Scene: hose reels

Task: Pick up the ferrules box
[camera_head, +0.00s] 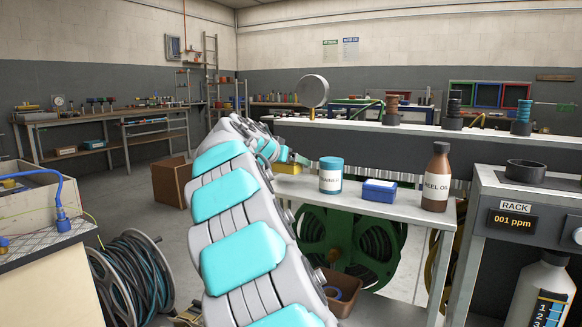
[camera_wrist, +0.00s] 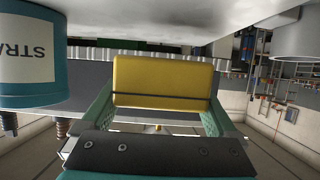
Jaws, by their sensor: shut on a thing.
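A yellow box (camera_wrist: 162,78) sits between the two green fingers of my gripper (camera_wrist: 160,108) in the wrist view, which is upside down. The fingers press on its two sides, and a dark line crosses the box near the palm. In the head view the yellow box (camera_head: 287,168) shows at the left end of the grey shelf, just below my gripper (camera_head: 298,159), partly hidden by my arm. No ferrules label is readable on it. I cannot tell whether it touches the shelf.
A teal jar (camera_head: 331,176) stands close to the right of the yellow box; it also shows in the wrist view (camera_wrist: 30,60). A brown bottle (camera_head: 437,178) stands at the right end of the shelf (camera_head: 404,207). A green hose reel (camera_head: 345,240) is below.

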